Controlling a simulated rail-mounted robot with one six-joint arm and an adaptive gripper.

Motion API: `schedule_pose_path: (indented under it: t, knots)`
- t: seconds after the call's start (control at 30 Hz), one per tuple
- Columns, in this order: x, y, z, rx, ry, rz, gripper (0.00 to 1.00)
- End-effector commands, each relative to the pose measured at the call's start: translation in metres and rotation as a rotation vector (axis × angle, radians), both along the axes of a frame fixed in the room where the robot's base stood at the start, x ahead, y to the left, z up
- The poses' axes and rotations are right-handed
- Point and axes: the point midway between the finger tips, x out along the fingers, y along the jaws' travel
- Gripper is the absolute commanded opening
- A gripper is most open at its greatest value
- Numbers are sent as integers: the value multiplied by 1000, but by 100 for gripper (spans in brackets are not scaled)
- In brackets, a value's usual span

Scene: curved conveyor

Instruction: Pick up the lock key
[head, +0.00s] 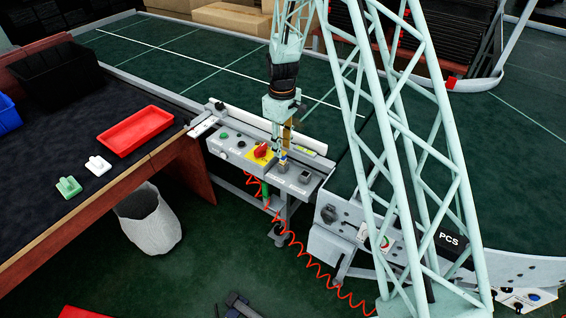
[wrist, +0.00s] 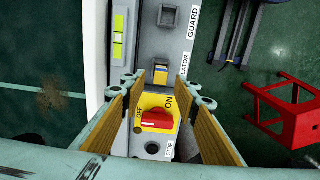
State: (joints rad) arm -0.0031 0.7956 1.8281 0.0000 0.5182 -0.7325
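A small yellow and blue piece (wrist: 161,74), which looks like the lock key, sits upright in a grey holder beside the partly covered "…LATOR" label in the wrist view. It also shows on the grey control box (head: 283,158) in the head view. My gripper (wrist: 165,92) is open and empty above the box, its yellow-brown finger pads wide apart. The key lies a little beyond the fingertips, between their lines, and I see no contact. In the head view my gripper (head: 286,133) points down over the box, close above the key.
A red rotary switch (wrist: 157,119) on a yellow OFF/ON plate stands close to the key. A grey socket (wrist: 168,17) is by the GUARD label. A yellow-green level strip (wrist: 118,38) lies on the rail. A red tray (head: 135,131) is on the left bench.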

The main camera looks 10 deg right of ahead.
Motion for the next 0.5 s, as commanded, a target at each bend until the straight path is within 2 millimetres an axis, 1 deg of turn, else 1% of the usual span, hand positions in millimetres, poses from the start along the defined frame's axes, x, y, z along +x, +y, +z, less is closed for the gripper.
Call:
schedule_pose_path:
  t: [0.1, 0.5]
  knots:
    - [0, 0, -3, 0, 0, 0, 28]
    - [0, 0, -5, 0, 0, 0, 28]
